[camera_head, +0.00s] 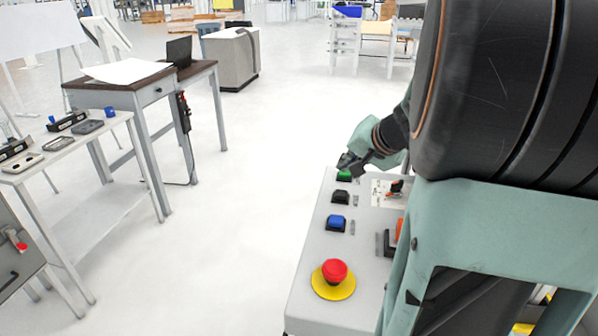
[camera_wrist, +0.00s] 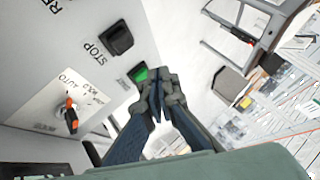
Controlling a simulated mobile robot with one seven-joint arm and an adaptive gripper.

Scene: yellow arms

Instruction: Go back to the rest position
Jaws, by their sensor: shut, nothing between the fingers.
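My gripper (camera_head: 349,160) is at the far end of a grey control panel (camera_head: 312,243), right by the green button (camera_head: 344,176). In the wrist view my gripper (camera_wrist: 157,80) is shut and empty, its fingertips together beside the green button (camera_wrist: 139,73). I cannot tell whether the fingertips touch the button. A black button (camera_wrist: 116,38) marked STOP lies next to the green one. My arm hides the right side of the panel in the head view.
The panel also carries a blue button (camera_head: 336,223), a red emergency button (camera_head: 334,272) on a yellow base and an orange-handled switch (camera_wrist: 71,115). A desk (camera_head: 150,88) and a side table (camera_head: 75,140) stand to the left. The floor between (camera_head: 240,190) is clear.

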